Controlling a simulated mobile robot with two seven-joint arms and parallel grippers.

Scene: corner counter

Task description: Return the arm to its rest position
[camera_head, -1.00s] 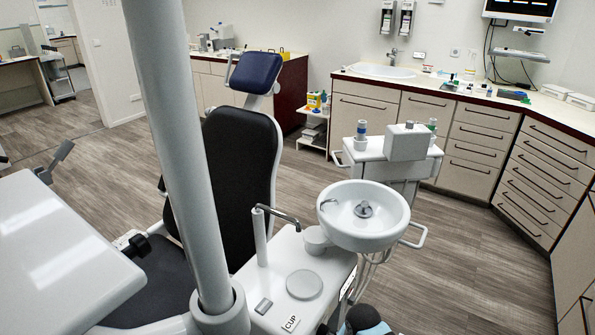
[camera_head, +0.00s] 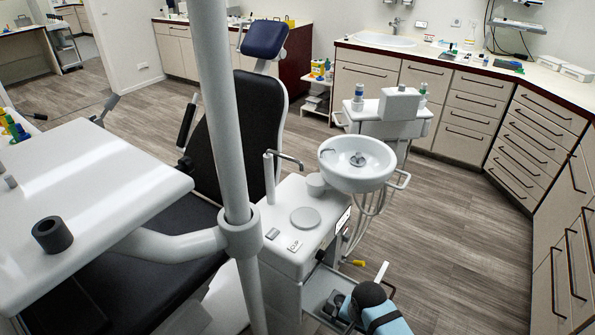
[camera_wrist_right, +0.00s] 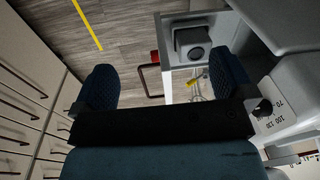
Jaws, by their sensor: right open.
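My right gripper (camera_wrist_right: 162,68) shows in the right wrist view with its two dark blue ribbed fingers wide apart. Nothing is between them. A black and light blue part at the bottom right of the head view looks like my right arm; its fingers cannot be made out there. It is beside the lower end of the white dental unit (camera_head: 283,240). My left arm and left gripper are not in view.
A white tray table (camera_head: 95,185) fills the left, close to a grey pole (camera_head: 228,120). The dental chair (camera_head: 243,120) stands behind the pole. A white basin (camera_head: 372,178) is right of centre. Wood floor (camera_head: 465,250) is clear before the drawers (camera_head: 475,115).

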